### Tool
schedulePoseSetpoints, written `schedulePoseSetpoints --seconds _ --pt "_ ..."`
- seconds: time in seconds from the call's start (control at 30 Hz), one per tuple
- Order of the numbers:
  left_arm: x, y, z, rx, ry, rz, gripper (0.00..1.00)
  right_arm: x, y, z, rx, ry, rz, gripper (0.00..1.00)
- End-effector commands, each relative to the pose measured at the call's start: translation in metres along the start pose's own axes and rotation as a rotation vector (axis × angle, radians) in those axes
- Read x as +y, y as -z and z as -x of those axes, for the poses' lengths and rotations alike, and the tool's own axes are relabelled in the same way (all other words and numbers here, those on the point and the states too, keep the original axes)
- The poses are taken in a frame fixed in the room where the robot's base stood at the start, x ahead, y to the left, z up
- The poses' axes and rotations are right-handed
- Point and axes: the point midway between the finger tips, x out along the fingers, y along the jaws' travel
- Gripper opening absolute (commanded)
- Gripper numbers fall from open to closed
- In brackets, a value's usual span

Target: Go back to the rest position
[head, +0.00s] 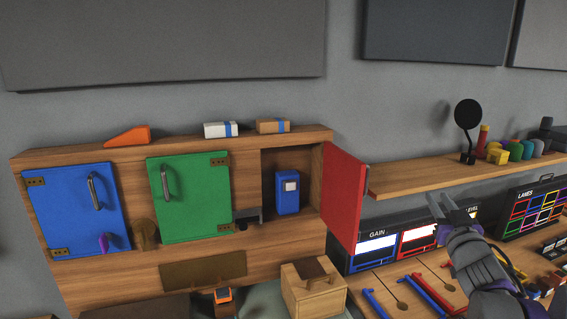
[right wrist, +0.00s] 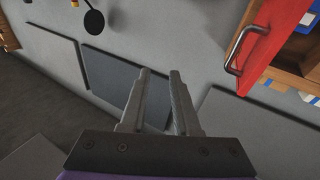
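My right gripper (head: 440,198) is at the right of the head view, in front of the workbench and the wall shelf. In the right wrist view its two fingers (right wrist: 159,73) are a little apart with nothing between them. The red door (head: 343,197) of the wooden cabinet (head: 285,243) stands open to the left of this gripper, apart from it. The door's metal handle (right wrist: 239,50) shows in the right wrist view. The blue door (head: 75,205) and the green door (head: 196,198) look closed. My left gripper is not in view.
A blue box (head: 287,205) stands in the open compartment. The wall shelf (head: 440,181) carries a black round-headed stand (head: 467,118) and several coloured pieces. Below the shelf are panels and tools on the bench. A wooden box (head: 313,293) stands below the cabinet.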

Motion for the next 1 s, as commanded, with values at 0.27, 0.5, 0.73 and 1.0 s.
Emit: schedulePoseSetpoints --seconds 0.27,0.5,0.73,1.0 --pt "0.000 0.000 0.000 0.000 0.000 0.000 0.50 -0.055 -0.142 0.145 -0.517 -0.151 -0.024 0.30" --pt "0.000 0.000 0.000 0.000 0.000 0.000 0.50 -0.112 -0.245 0.280 -0.930 -0.029 -0.014 0.30" --pt "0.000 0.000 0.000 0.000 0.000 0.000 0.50 -0.148 -0.296 0.370 -1.168 0.123 0.006 0.30" --pt "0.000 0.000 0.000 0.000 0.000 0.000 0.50 -0.155 -0.306 0.390 -1.219 0.163 0.012 0.30"
